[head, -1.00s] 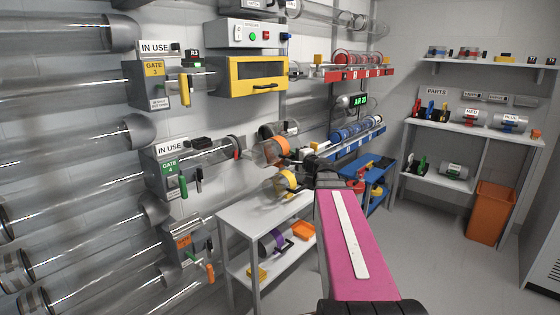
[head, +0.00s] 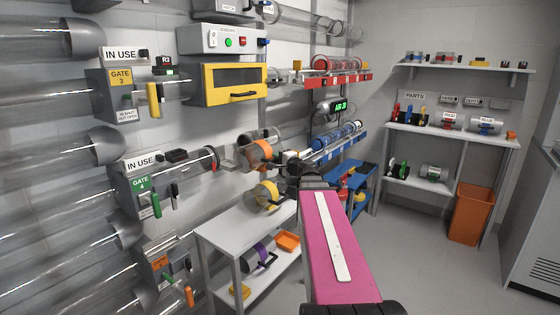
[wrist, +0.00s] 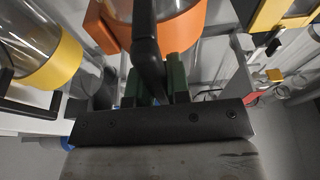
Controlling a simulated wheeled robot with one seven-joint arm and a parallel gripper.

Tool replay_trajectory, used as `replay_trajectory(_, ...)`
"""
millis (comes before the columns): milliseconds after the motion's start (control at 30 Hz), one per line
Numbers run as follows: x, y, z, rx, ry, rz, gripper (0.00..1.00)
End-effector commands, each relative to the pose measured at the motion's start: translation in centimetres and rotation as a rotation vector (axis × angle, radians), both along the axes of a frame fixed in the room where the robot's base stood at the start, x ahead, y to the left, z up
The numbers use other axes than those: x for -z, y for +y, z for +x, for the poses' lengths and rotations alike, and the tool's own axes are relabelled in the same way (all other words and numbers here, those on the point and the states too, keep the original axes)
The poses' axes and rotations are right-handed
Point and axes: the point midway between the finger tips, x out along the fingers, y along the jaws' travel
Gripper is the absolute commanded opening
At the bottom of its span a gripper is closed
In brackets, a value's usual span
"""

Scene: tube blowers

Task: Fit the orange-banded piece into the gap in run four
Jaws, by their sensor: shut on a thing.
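The orange-banded piece (head: 261,152), a clear tube section with a black handle, is held up by the wall in the head view. My gripper (head: 284,158) is shut on its handle. In the wrist view the orange band (wrist: 188,35) fills the top, and the dark green fingers of my gripper (wrist: 156,88) close on the black handle (wrist: 146,45). Run four is the clear tube (head: 192,163) right of the green GATE 4 box (head: 141,186); its dark-rimmed open end (head: 214,158) lies left of the piece, apart from it. The gap's far end is partly hidden behind the piece.
A yellow-banded piece (head: 266,193) sits on the grey bench (head: 230,228) below, also close by in the wrist view (wrist: 62,62). A yellow-framed cabinet (head: 228,84) juts out above. A blue cart (head: 352,188) stands behind my arm.

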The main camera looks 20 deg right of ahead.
Motion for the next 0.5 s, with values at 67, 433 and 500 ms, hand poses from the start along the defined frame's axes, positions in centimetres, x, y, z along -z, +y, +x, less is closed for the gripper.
replay_trajectory(67,0.0,0.4,0.7,-0.001,-0.001,0.001,0.0)
replay_trajectory(433,0.0,2.3,3.3,-0.001,-0.001,0.001,0.0)
replay_trajectory(500,0.0,2.6,3.7,0.0,-0.001,0.001,0.0)
